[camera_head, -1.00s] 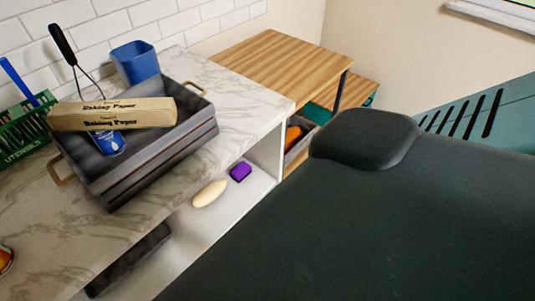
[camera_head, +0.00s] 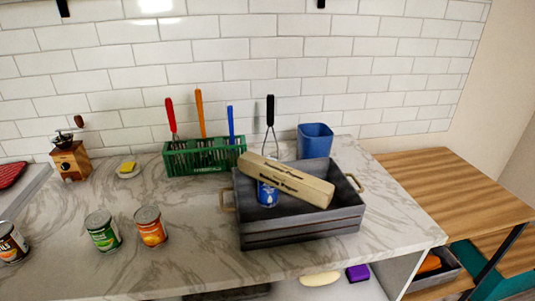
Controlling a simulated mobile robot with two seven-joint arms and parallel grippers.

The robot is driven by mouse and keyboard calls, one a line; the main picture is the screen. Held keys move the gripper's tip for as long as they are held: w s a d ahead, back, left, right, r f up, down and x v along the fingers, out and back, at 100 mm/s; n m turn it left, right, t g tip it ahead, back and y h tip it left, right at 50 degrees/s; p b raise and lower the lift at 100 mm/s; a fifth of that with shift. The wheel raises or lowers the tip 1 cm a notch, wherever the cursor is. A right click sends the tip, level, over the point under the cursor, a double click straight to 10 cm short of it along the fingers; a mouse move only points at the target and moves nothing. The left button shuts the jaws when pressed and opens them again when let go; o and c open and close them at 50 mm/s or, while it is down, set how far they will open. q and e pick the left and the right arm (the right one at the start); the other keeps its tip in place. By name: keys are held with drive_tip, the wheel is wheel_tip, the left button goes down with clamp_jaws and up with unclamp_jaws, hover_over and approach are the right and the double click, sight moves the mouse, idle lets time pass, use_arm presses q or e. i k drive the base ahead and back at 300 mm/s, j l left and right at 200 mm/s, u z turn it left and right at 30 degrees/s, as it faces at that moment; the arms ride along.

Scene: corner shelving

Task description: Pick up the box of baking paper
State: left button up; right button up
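The box of baking paper (camera_head: 290,181) is a long tan carton with dark lettering. It lies slantwise across the top of a dark grey wooden crate (camera_head: 290,236) on the marble counter, its right end lower in the picture. A blue can (camera_head: 267,194) stands in the crate, partly hidden by the box. Neither of my grippers shows in the view.
Behind the crate stand a green utensil basket (camera_head: 205,158) and a blue cup (camera_head: 314,141). Cans (camera_head: 151,227) stand to the left, with a coffee grinder (camera_head: 70,159) farther back. A lower wooden shelf (camera_head: 440,190) lies right. Marble between cans and crate is clear.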

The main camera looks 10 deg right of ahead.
sight(319, 192)
drive_tip(key=k+l+z, duration=0.15)
drive_tip(key=l+z, duration=0.15)
drive_tip(key=l, duration=0.25)
drive_tip(key=k+l+z, duration=0.1)
drive_tip(key=l+z, duration=0.25)
drive_tip(key=l, duration=0.15)
drive_tip(key=l+z, duration=0.3)
drive_tip(key=l, duration=0.25)
